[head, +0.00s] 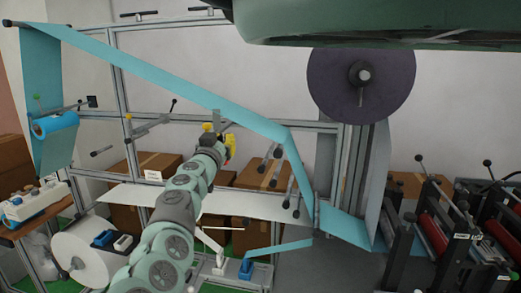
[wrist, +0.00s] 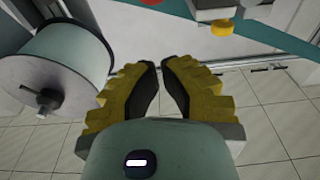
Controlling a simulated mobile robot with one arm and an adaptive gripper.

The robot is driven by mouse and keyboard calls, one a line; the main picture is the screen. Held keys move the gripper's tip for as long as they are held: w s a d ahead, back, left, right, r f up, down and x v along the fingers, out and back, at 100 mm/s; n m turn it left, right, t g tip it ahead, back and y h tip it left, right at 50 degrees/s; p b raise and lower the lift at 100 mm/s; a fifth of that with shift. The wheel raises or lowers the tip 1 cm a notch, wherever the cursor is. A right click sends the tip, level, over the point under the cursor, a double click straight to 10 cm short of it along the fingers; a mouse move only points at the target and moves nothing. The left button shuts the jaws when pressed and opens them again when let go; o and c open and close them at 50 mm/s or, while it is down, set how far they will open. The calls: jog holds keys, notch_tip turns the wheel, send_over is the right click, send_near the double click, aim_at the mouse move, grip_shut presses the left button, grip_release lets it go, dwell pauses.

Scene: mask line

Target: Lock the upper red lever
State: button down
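In the wrist view a red rounded piece (wrist: 151,2) is cut off by the top edge. It may be the end of the red lever; I cannot tell. I cannot clearly pick out a red lever in the head view. My gripper (wrist: 159,66) has yellow fingers with black pads. Their tips are almost together, with a thin gap and nothing held between them.
A yellow knob (wrist: 222,28) hangs at the wrist view's upper right. A large white roll (wrist: 55,75) is close on the left. Blue web (head: 180,92) slants across the machine frame. A dark roll (head: 362,83) and red rollers (head: 433,235) are on the right.

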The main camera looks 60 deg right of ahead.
jog(key=shift+w+d+r+b, duration=0.1)
jog(key=shift+d+b, duration=0.1)
jog(key=shift+d, duration=0.3)
jog(key=shift+d+r+b, duration=0.1)
jog(key=shift+d+b, duration=0.05)
jog(key=shift+d, duration=0.35)
jog(key=shift+a+f, duration=0.2)
jog(key=shift+f, duration=0.75)
jog(key=shift+a+f, duration=0.2)
jog(key=shift+f, duration=0.75)
jog(key=shift+f+b, duration=0.15)
jog(key=shift+b, duration=0.25)
jog(key=shift+f, duration=0.1)
jog(key=shift+m+b, duration=0.3)
jog(key=shift+m, duration=0.1)
